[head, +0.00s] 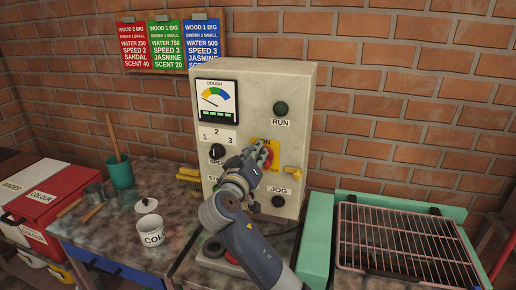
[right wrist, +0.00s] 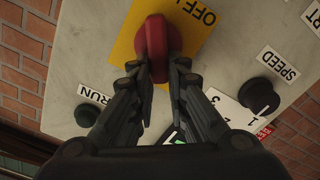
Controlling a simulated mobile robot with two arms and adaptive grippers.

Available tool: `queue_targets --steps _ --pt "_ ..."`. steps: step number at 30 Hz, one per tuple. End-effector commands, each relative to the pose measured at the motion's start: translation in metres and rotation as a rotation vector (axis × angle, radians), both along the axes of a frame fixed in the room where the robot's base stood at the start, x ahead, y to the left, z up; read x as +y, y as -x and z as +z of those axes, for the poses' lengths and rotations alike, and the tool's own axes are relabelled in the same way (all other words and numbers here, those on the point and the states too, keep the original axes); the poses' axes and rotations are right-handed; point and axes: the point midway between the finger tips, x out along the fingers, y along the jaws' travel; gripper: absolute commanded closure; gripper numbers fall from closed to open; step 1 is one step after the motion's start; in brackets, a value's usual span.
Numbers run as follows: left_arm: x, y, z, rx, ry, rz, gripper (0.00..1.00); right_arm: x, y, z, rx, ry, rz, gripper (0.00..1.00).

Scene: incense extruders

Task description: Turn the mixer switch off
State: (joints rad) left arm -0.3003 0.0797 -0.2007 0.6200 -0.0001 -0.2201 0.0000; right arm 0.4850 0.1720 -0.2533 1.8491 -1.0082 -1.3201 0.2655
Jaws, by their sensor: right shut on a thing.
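The mixer switch is a red rotary knob (right wrist: 153,45) on a yellow plate (right wrist: 192,18) marked OFF in the right wrist view. In the head view the yellow plate (head: 256,144) shows on the front of the grey control box (head: 243,95), with the red knob (head: 269,158) partly hidden by my gripper. My right gripper (head: 262,156) is at the knob. In the right wrist view its fingers (right wrist: 153,72) are closed around the knob's near end, one on each side. My left gripper is not in view.
The box also carries a RUN lamp (head: 281,108), a JOG button (head: 278,201), a speed dial (head: 217,151) and a DOUGH gauge (head: 214,101). A white cup (head: 150,231) and a green holder (head: 121,174) stand left. A wire rack (head: 404,246) lies right.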

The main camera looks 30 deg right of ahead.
Motion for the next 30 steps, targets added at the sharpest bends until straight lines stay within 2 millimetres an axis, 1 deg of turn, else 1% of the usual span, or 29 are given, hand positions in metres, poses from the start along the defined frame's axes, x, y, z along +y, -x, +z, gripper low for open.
queue_targets --steps 1,21,30 --pt "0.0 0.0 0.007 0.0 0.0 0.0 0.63 0.001 -0.001 0.002 0.036 0.028 0.001 1.0" --pt "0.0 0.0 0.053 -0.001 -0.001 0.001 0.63 0.008 -0.009 -0.012 0.513 0.439 0.002 1.0" --pt "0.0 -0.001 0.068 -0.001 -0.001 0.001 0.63 0.009 -0.01 -0.018 0.669 0.572 0.002 1.0"
